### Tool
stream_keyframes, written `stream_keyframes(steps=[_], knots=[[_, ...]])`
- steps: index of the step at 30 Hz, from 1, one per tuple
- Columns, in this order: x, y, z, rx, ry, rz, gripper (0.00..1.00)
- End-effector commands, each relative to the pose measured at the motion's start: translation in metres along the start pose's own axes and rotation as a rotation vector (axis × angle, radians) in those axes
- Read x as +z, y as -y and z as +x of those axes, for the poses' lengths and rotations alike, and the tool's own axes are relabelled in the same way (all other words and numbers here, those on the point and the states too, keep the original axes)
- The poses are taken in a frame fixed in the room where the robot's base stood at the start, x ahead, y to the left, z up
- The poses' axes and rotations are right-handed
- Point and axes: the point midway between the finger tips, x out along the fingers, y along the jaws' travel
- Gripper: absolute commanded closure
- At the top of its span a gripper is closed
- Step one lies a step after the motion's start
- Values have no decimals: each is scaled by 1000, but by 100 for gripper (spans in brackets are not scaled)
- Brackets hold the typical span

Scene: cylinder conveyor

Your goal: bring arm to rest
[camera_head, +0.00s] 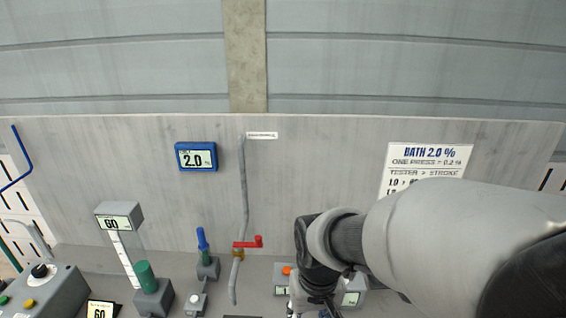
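My arm reaches in from the right edge and bends down near the middle right of the view. Its pale grey link covers part of the wall sign. My gripper is at the arm's lower end, at the bottom of the frame (312,306). It is dark and small there and partly cut off, so I cannot see whether its fingers are open or shut, or whether anything is in them. It is in front of a grey box with an orange button (287,270).
A red-handled valve (247,243) sits on a grey pipe left of my gripper. A blue display (196,156) reads 2.0. A blue-handled lever (203,240), a green-topped device (146,276), a post display (118,217) reading 60 and a button box (45,291) stand further left.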

Motion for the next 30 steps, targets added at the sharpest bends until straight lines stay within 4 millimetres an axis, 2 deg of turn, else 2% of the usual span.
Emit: stream_keyframes(steps=[3, 6, 10, 15, 21, 30], knots=[[22, -21, -31, -1, -85, 36, 60], [44, -36, -52, 3, -146, 63, 60], [76, -51, -69, 15, -222, 95, 60], [110, -62, -79, 32, -297, 125, 60], [127, -66, -81, 43, -333, 139, 60], [128, -66, -82, 44, -334, 139, 60]])
